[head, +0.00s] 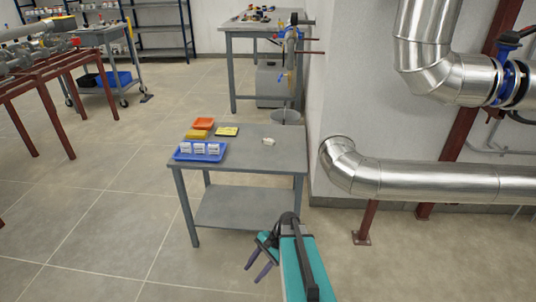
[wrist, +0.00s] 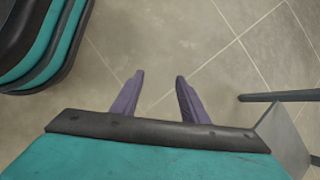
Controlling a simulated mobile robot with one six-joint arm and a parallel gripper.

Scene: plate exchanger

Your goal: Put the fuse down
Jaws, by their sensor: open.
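My gripper (head: 252,274) is open and empty, low in front of the grey table (head: 245,152) and clear of it. In the wrist view my gripper's two purple fingers (wrist: 160,77) stand apart with only floor between them. A small whitish object (head: 268,141) lies on the right part of the tabletop; it may be the fuse, but it is too small to tell. No fuse shows in the wrist view.
A blue tray (head: 182,157) with white boxes, an orange bin (head: 203,123), a yellow bin (head: 195,134) and a yellow item (head: 227,131) sit on the table's left half. A silver pipe (head: 440,182) runs at right.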

